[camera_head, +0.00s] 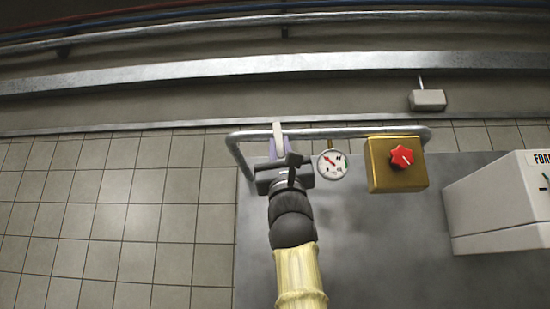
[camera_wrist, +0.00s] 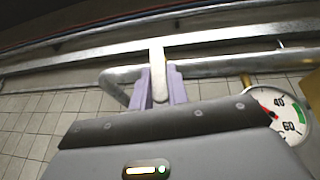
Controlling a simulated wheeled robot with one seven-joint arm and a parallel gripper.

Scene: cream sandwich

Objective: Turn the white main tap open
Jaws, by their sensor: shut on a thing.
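The white main tap (camera_head: 278,135) is a narrow lever on the silver pipe, near the pipe's left bend. It points up in the picture, across the pipe's run. In the wrist view the white tap (camera_wrist: 157,70) stands between two pale purple fingers. My gripper (camera_head: 278,146) is shut on the lever, with one finger on each side of it; it also shows in the wrist view (camera_wrist: 161,90).
A round gauge (camera_head: 332,164) is close to the right of my gripper. Further right are a brass box (camera_head: 396,178) with a red knob (camera_head: 401,158) and a white machine (camera_head: 495,205). The tiled left side is clear.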

